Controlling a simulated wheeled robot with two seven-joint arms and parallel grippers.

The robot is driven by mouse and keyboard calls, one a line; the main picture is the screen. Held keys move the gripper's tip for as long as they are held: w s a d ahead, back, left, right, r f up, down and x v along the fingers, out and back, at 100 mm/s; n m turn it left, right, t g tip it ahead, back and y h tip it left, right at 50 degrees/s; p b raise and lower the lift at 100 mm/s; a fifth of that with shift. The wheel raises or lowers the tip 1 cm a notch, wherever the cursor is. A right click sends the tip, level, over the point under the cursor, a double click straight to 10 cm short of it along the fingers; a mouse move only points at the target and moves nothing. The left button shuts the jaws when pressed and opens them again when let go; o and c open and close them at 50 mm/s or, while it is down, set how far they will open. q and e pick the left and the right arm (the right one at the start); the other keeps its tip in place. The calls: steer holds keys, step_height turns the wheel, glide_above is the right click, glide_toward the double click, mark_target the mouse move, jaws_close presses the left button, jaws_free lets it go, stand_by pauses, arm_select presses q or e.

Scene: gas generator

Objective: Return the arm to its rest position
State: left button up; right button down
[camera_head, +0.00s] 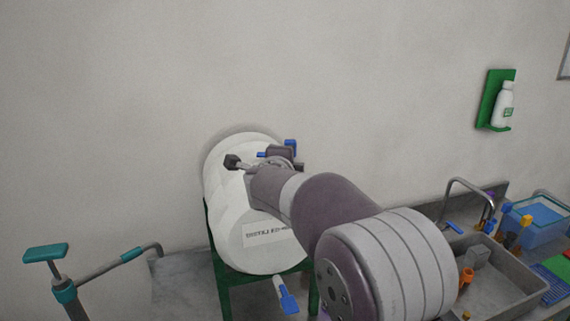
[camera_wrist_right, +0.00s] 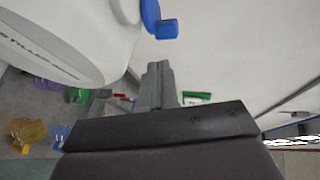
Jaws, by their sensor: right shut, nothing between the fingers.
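My right arm reaches in from the lower right of the head view and crosses in front of a white tank (camera_head: 228,215) with a printed label. My right gripper is at the tank's top end, partly hidden behind my arm. In the right wrist view, my right gripper's (camera_wrist_right: 157,82) fingers are together with nothing between them. A blue handle (camera_head: 291,146) shows just beyond the hand, and a blue part shows above the fingers in the wrist view (camera_wrist_right: 166,28). The tank's side fills the wrist view's upper left (camera_wrist_right: 60,40). My left gripper is not in view.
The tank rests on a green stand (camera_head: 223,285), with a blue-handled tap (camera_head: 286,296) low in front. A teal-handled stand (camera_head: 62,280) is at left. A sink (camera_head: 500,283), faucet (camera_head: 468,184) and blue container (camera_head: 540,222) are at right. A bottle (camera_head: 504,106) hangs on the wall.

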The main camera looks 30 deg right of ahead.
steer(key=d+v, duration=0.1)
steer(key=v, duration=0.4)
steer(key=a+f+n+y+b, duration=0.2)
steer(key=a+f+n+y, duration=0.6)
steer(key=a+f+n, duration=0.45)
arm_select(q)
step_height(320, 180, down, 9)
steer(key=b, duration=0.7)
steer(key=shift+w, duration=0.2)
arm_select(e)
steer(key=s+a+f+n+g, duration=0.1)
steer(key=s+f+n+g, duration=0.4)
steer(key=s+f, duration=0.5)
steer(key=s+a+f+n+g+y, duration=0.1)
steer(key=s+f+n+g, duration=0.4)
steer(key=f, duration=1)
steer(key=s+n, duration=0.3)
steer(key=s, duration=0.2)
steer(key=shift+a, duration=0.35)
